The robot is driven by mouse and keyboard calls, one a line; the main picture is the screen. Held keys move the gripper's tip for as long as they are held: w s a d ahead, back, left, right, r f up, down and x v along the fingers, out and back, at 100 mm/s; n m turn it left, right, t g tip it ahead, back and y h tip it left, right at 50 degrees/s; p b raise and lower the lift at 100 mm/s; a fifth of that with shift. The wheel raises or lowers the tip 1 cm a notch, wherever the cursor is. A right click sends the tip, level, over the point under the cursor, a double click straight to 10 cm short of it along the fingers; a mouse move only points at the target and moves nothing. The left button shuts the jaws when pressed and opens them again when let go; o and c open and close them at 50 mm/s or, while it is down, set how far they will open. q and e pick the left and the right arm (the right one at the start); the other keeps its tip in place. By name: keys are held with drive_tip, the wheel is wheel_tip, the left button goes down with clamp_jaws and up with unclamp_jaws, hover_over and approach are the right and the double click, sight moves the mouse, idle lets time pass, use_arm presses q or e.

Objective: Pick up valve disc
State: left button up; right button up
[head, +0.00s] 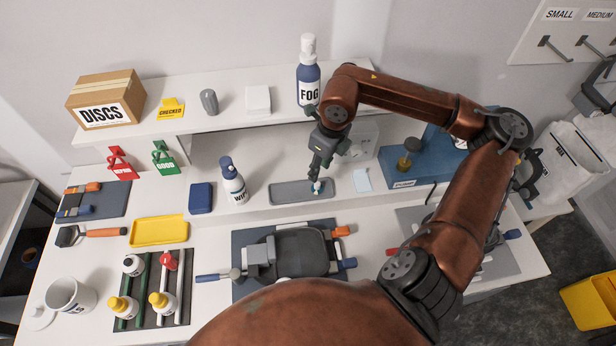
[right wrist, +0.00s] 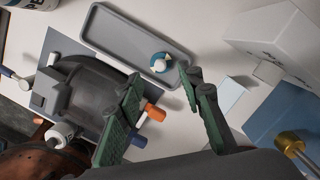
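A small round disc, blue with a white top (right wrist: 160,62), lies on the grey tray (right wrist: 115,45), near one end. I take it to be the valve disc. In the head view it shows as a small pale blue spot (head: 317,187) at the right part of the tray (head: 285,193), partly hidden by my gripper. My right gripper (head: 317,178) points down over it. In the right wrist view its two green-padded fingers (right wrist: 160,73) are apart, with the disc just beyond the tips and nothing between them. My left gripper is not in view.
A white and blue wipes bottle (head: 233,184) stands left of the tray. A pale card (head: 362,180) and a blue block with a brass part (head: 405,162) lie to the right. A dark mask (head: 300,252) lies in front. A fog bottle (head: 308,75) stands on the shelf behind.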

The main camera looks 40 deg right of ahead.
sight(318, 184)
drive_tip(key=shift+f, duration=0.4)
drive_tip(key=shift+a+f, duration=0.1)
drive_tip(key=shift+f, duration=1.15)
wheel_tip(318, 184, down, 4)
drive_tip(key=shift+w+r+p, duration=0.1)
drive_tip(key=shift+r+p, duration=0.15)
drive_tip(key=shift+p, duration=0.15)
drive_tip(key=shift+f, duration=0.35)
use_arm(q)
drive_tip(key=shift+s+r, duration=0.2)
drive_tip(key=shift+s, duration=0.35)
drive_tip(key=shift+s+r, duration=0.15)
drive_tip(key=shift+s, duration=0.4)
use_arm(e)
drive_tip(key=c, duration=0.8)
